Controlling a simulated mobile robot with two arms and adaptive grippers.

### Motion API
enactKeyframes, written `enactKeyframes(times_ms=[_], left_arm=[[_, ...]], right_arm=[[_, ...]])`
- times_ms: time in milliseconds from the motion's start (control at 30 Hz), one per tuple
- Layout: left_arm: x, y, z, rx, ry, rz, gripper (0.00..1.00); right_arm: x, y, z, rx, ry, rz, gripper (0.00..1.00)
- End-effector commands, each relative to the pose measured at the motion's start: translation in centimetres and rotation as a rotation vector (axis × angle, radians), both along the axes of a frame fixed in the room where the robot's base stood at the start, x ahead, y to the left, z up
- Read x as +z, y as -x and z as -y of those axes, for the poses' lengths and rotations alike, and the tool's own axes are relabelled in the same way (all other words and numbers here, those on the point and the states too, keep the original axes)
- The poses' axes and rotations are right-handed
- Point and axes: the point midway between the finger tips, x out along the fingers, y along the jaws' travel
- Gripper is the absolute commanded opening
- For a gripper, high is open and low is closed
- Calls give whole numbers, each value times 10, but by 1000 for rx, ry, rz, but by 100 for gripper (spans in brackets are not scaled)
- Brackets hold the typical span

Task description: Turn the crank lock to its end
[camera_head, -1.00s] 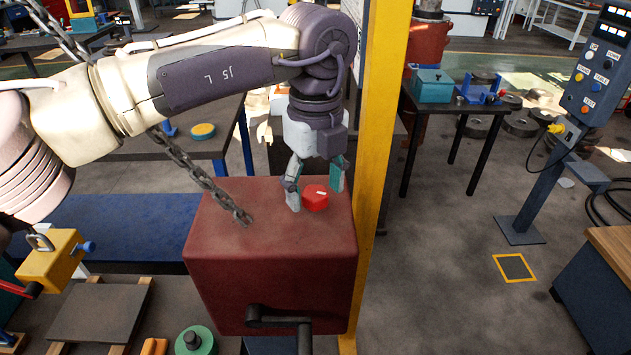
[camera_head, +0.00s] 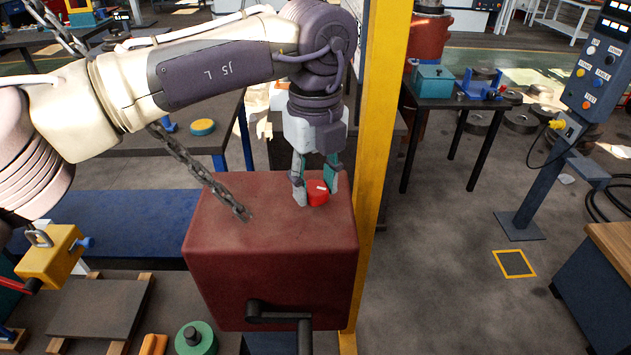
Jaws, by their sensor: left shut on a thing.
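The crank lock is a small red round knob (camera_head: 318,194) with a white mark on its top. It sits on top of the dark red box (camera_head: 268,262), near the box's back right. My left gripper (camera_head: 315,190) points down from above with its fingers on either side of the knob, shut on it. The fingers hide part of the knob's sides. A black crank handle (camera_head: 278,317) sticks out from the front of the box. My right gripper is not in view.
A yellow post (camera_head: 378,150) stands close at the box's right. A hanging chain (camera_head: 200,170) ends over the box top, left of my gripper. A yellow padlock-like block (camera_head: 50,258) is at the lower left. A control pedestal (camera_head: 590,85) stands at the right.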

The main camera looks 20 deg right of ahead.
Motion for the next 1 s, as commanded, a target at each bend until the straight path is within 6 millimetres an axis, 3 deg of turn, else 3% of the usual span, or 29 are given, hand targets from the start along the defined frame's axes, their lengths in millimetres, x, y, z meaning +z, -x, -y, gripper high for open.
enactKeyframes(times_ms=[400, 1000], left_arm=[[-2, 0, 0, -290, -1, 1, 6], [-1, 0, 0, -639, -1, 0, 6]], right_arm=[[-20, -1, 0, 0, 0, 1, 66], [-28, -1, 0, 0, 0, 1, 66]])
